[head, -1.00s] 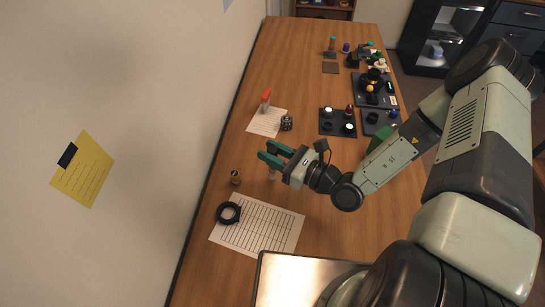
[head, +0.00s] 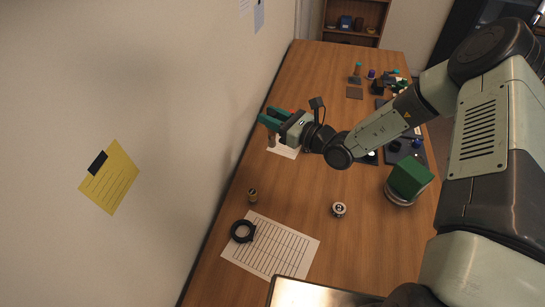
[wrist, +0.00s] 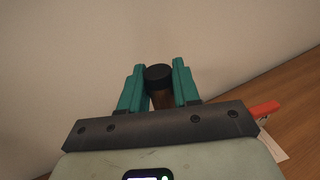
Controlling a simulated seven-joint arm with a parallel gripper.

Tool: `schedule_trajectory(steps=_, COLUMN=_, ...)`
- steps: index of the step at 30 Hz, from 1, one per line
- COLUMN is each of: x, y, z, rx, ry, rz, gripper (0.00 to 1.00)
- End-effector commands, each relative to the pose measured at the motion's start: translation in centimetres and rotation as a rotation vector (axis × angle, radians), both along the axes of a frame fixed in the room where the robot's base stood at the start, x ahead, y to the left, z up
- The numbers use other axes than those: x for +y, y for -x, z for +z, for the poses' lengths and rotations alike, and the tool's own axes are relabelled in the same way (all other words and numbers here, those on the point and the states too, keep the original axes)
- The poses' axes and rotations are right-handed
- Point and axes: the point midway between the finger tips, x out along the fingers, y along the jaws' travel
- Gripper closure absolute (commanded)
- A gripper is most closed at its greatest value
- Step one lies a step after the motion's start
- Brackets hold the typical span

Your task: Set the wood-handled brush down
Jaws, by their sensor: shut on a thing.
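My gripper (head: 270,121) is above the left part of the table, close to the wall. In the wrist view its teal fingers (wrist: 161,85) are closed around the wood-handled brush (wrist: 161,100), which shows a dark round end and a brown handle. In the head view a small part of the brush (head: 271,139) shows below the fingers. The rest of it is hidden. I cannot tell from these views whether its lower end touches anything.
A white sheet (head: 285,152) lies below my gripper, and a red-handled thing (wrist: 265,108) is to the right in the wrist view.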

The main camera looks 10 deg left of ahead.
Motion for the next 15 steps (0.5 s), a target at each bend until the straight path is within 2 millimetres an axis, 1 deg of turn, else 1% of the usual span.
schedule_trajectory(steps=1, x=0.1, y=0.0, z=-1.1, rx=0.005, ry=0.0, rz=0.0, gripper=0.98)
schedule_trajectory(steps=3, x=0.1, y=0.0, z=-2.6, rx=0.004, ry=0.0, rz=0.001, gripper=0.98)
schedule_trajectory(steps=6, x=0.1, y=0.1, z=-4.1, rx=0.004, ry=-0.001, rz=0.0, gripper=0.98)
schedule_trajectory(steps=12, x=0.0, y=0.0, z=-5.7, rx=0.001, ry=0.001, rz=0.001, gripper=0.98)
schedule_trajectory(steps=15, x=0.1, y=0.1, z=-7.0, rx=0.003, ry=0.001, rz=0.001, gripper=0.98)
